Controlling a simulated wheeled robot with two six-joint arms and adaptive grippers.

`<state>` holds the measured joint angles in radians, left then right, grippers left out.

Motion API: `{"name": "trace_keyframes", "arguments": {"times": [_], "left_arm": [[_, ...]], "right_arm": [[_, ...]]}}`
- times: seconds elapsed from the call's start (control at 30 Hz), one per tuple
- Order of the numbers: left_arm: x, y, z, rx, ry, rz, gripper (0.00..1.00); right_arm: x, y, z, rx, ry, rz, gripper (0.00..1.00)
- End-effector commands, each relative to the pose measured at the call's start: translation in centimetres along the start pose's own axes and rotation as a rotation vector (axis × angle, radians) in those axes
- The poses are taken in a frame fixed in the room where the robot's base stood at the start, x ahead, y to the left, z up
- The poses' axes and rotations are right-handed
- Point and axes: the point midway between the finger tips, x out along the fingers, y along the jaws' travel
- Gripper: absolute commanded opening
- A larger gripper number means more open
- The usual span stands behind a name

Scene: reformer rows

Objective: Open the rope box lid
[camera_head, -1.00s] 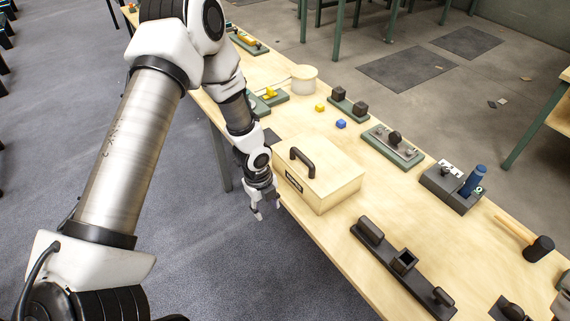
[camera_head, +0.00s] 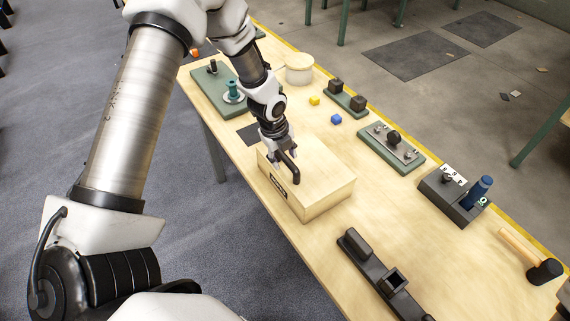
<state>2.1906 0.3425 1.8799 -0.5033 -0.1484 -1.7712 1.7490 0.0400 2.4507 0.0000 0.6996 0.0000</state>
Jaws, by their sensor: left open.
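The rope box (camera_head: 325,203) is a pale wooden box on the long table, with its lid (camera_head: 322,172) closed. A black bar handle (camera_head: 291,168) stands on the lid, and a small dark label (camera_head: 278,186) is on the side nearest me. My left gripper (camera_head: 282,162) is open, pointing down at the handle. Its fingers overlap the handle's far end in the picture. I cannot tell whether they touch it. My right gripper is not in view.
A dark block with sockets (camera_head: 370,270) lies right of the box. A mallet (camera_head: 541,268) lies far right.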

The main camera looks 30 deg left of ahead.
Motion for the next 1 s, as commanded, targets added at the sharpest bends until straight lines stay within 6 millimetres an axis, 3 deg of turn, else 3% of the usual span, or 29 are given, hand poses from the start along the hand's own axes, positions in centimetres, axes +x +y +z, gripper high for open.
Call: {"name": "trace_keyframes", "arguments": {"times": [0.07,0.37,0.5,1.0], "left_arm": [[1.26,0.06,0.01,-0.001,-0.001,0.000,0.47],[1.14,-0.05,0.00,0.000,0.000,0.000,0.47],[1.15,-0.05,0.01,0.000,0.000,-0.001,0.01],[0.97,-0.19,0.11,-0.001,-0.003,0.026,0.00]], "right_arm": [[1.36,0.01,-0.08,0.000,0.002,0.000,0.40],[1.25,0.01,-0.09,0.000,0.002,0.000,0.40],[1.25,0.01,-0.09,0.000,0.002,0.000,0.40],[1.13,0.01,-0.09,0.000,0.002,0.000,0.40]]}}
